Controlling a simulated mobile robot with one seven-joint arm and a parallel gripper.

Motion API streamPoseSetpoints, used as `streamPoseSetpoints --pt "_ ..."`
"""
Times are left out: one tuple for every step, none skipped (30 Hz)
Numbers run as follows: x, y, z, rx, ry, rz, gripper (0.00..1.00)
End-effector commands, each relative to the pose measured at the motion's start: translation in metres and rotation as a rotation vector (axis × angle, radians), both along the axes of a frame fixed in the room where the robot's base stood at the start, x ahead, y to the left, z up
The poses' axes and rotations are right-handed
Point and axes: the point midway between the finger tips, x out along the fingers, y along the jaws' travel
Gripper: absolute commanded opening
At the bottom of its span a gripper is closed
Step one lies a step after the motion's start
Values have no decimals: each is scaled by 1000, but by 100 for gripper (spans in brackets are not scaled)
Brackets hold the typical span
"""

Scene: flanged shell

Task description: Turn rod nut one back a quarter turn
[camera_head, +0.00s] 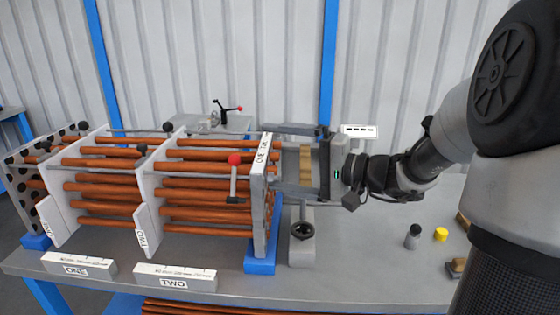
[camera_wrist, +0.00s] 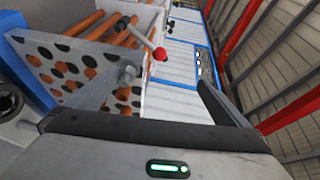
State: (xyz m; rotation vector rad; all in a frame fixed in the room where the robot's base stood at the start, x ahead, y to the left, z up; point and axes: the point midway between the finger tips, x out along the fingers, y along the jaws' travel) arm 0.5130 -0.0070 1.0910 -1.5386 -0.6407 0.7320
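A bundle of copper tubes (camera_head: 205,183) runs through white baffle plates, with an end plate (camera_head: 260,190) at its right marked "ONE" and "TW…". I cannot tell whether that is rod nut one. A lever with a red ball (camera_head: 234,159) stands in front of the bundle; a red ball (camera_wrist: 160,54) also shows near the fitting. My gripper (camera_head: 285,160) is at the right of the end plate, its fingers wide apart. Nothing is visibly held; contact is unclear.
Trays marked ONE (camera_head: 79,265) and TWO (camera_head: 175,277) lie at the table's front edge. A grey stand with a dark round knob (camera_head: 302,231) is below my gripper. A grey bottle-like item (camera_head: 412,238) and a yellow cap (camera_head: 440,234) stand at the right.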

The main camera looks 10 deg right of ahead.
Motion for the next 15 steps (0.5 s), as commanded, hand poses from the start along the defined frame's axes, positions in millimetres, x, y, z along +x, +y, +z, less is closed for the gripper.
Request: streamPoseSetpoints --pt "5 0 50 66 -103 7 82" --pt "5 0 51 66 -103 7 82" --pt "5 0 51 66 -103 7 82" --pt "5 0 51 66 -103 7 82" --pt "5 -1 51 66 -104 6 82" --pt "5 -1 51 66 -104 6 82" --pt "1 2 11 -6 -13 5 82" --pt "1 2 11 -6 -13 5 82" --pt "1 1 11 -6 -13 5 82" --pt "1 1 11 -5 -12 4 82" --pt "0 1 11 -5 -12 4 82" --pt "0 1 11 -5 -12 4 82" --pt "0 0 11 -5 -12 4 82" --pt "-1 -1 10 -5 -12 3 82" --pt "-2 -3 10 -5 -12 2 82"
